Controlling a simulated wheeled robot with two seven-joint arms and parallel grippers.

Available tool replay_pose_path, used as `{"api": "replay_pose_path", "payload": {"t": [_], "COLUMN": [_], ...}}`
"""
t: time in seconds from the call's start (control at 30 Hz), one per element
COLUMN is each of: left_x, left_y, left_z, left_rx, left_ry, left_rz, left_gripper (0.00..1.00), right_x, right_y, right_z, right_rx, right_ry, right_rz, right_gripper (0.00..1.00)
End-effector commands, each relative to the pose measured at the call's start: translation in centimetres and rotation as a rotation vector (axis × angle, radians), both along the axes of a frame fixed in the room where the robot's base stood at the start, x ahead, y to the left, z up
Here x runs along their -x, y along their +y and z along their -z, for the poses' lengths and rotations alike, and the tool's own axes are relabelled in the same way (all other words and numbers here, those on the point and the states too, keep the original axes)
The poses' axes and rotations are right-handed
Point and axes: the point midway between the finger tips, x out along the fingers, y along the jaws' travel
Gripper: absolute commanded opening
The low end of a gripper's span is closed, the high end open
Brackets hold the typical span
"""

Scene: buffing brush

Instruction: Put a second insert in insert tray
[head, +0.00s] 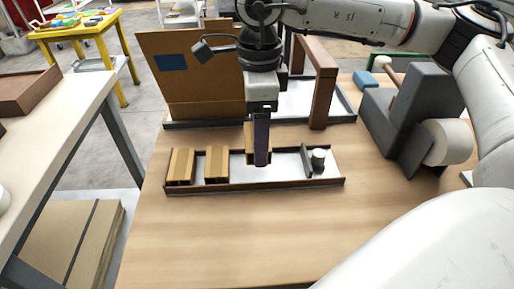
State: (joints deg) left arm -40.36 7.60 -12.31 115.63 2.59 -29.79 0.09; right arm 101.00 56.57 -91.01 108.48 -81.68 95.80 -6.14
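The insert tray (255,187) is a long, low, dark-walled tray with a white floor on the wooden table. Two tan inserts (181,166) (217,164) stand side by side at its left end. My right gripper (261,152) points down over the tray's middle, with a third tan insert (249,146) between its fingers. This insert sits higher in the picture than the other two, and its top shows above the tray's back wall. The near finger covers much of it and the far finger is hidden. My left gripper is not in view.
Behind are a brown panel (195,75) and a brown frame (323,90). A grey machine with a pale wheel (448,143) stands at right. The table's front is clear.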

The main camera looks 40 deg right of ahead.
Motion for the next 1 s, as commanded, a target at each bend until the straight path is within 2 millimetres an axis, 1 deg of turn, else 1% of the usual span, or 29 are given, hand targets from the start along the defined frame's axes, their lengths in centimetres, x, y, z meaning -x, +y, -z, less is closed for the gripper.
{"api": "replay_pose_path", "payload": {"t": [0.07, 0.23, 0.3, 0.57, 0.9, 1.0], "left_x": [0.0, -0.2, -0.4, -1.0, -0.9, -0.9], "left_y": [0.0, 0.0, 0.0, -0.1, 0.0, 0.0], "left_z": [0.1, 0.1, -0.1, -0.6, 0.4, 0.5], "left_rx": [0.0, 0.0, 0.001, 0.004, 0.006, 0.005], "left_ry": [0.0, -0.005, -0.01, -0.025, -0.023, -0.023], "left_rz": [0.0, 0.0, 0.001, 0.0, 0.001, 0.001], "left_gripper": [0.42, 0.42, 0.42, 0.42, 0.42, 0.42], "right_x": [0.0, 0.1, 0.1, 0.0, 0.0, 0.0], "right_y": [0.0, 0.0, 0.0, 0.0, 0.0, 0.0], "right_z": [0.7, 3.1, 3.7, 3.8, 5.0, 5.0], "right_rx": [-0.001, 0.001, 0.0, -0.001, -0.001, -0.001], "right_ry": [0.001, 0.003, 0.001, -0.001, -0.001, -0.001], "right_rz": [0.0, 0.0, 0.0, 0.0, 0.001, 0.001], "right_gripper": [0.48, 0.48, 0.48, 0.48, 0.48, 0.48]}}
